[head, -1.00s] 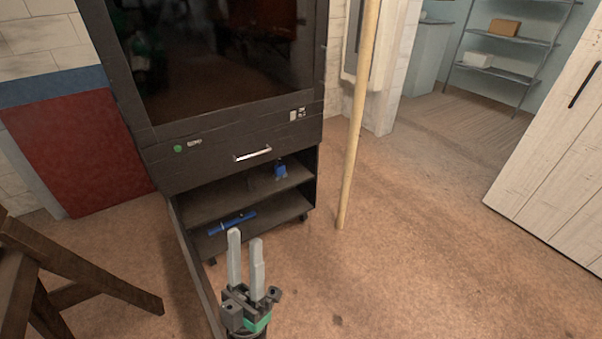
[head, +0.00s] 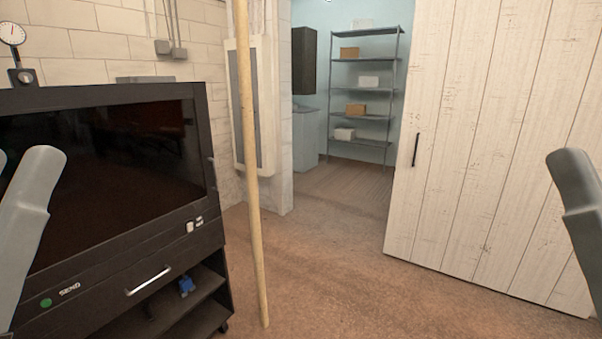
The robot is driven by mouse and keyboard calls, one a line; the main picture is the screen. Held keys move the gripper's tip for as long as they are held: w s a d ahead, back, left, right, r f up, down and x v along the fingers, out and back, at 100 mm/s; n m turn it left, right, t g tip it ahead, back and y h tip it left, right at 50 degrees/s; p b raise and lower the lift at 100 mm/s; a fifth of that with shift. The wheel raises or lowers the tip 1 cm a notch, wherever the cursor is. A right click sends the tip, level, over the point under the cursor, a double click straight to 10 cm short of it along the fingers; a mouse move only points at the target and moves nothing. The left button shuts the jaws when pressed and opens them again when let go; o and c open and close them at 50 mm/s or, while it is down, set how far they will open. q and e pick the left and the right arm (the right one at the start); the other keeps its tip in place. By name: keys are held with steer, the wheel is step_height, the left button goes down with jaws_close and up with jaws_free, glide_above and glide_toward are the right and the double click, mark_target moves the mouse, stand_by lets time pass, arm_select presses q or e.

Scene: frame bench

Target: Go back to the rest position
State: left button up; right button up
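My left gripper (head: 22,158) stands upright at the left edge of the head view, close to the camera. Its two grey fingers are apart with a gap between them and nothing in it; the outer finger is mostly cut off. My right gripper (head: 572,165) is at the right edge, and only one grey finger shows, so its opening cannot be judged. Both are raised at about the same height, clear of the furniture.
A black cabinet (head: 110,275) with a dark glass front and a drawer handle stands at left; a blue item (head: 186,286) lies on its shelf. A wooden pole (head: 249,170) stands beside it. A white plank door (head: 480,140) is at right. The middle floor is open.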

step_height(320, 180, up, 28)
steer(key=p, duration=2.5)
step_height(320, 180, down, 40)
steer(key=b, duration=4)
steer(key=shift+f+b, duration=0.25)
steer(key=shift+b, duration=0.15)
